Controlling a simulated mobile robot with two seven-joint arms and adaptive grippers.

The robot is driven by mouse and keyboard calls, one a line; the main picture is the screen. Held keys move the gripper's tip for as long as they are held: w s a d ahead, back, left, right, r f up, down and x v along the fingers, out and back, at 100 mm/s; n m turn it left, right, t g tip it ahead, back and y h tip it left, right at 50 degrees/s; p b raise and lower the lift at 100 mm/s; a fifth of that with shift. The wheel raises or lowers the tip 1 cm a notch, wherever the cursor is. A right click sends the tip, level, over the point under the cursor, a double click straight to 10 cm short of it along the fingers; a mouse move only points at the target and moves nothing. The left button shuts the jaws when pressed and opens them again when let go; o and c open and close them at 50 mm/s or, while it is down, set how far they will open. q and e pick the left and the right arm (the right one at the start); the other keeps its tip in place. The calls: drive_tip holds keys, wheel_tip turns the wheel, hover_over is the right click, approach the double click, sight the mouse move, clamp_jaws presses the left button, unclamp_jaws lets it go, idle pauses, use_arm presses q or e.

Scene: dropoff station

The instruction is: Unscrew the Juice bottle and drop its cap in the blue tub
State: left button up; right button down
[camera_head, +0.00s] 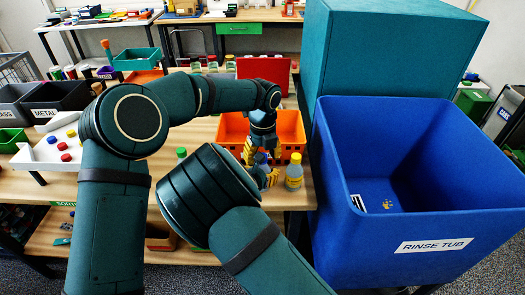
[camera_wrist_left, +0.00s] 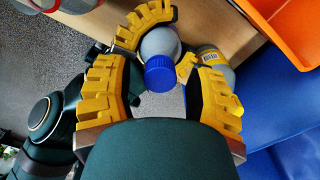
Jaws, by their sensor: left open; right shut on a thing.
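A bottle with a blue cap (camera_wrist_left: 160,73) and a pale body (camera_wrist_left: 160,42) shows in the left wrist view; its label is not readable, so I cannot tell if it is the Juice bottle. My right gripper (camera_head: 268,178) is shut on this bottle; one yellow finger shows behind it in the left wrist view. My left gripper (camera_wrist_left: 160,95) is open, its fingers on either side of the blue cap, apparently not touching it. In the head view the bottle (camera_head: 261,158) is mostly hidden by the grippers. The blue tub (camera_head: 433,246), labelled RINSE TUB, stands at the right.
An orange crate (camera_head: 291,131) is behind. A tall teal box (camera_head: 400,45) stands behind the tub.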

use_arm(q)
drive_tip(key=shift+o, duration=0.2)
clamp_jaws()
drive_tip(key=shift+c, duration=0.7)
unclamp_jaws()
drive_tip(key=shift+r, duration=0.15)
drive_tip(key=shift+o, duration=0.5)
wheel_tip(320, 180, up, 8)
drive_tip(key=shift+w+f, duration=0.1)
drive_tip(key=shift+f, duration=4.05)
